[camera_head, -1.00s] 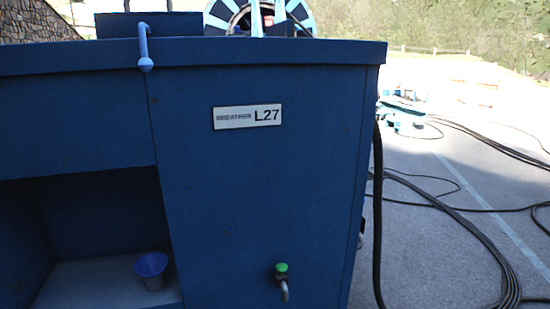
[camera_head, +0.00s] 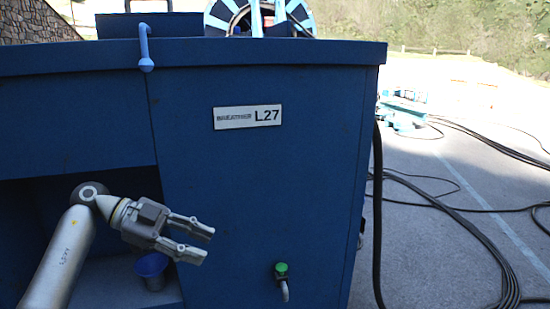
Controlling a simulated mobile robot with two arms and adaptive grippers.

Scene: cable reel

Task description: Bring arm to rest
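My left gripper (camera_head: 209,246) is in front of the lower left part of the blue cabinet (camera_head: 255,180). Its two fingers are apart, with nothing between them, and point right. My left arm (camera_head: 62,255) comes up from the lower left corner and bends at the wrist in front of the open recess. A blue cup (camera_head: 152,268) stands in the recess just below the gripper, partly covered by it. My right arm and gripper are not in view.
A tap with a green knob (camera_head: 281,270) sticks out of the cabinet front, right of my gripper. A light blue bent pipe (camera_head: 145,48) hangs over the top edge. A black hose (camera_head: 378,215) hangs at the right side; cables (camera_head: 470,225) lie on the pavement.

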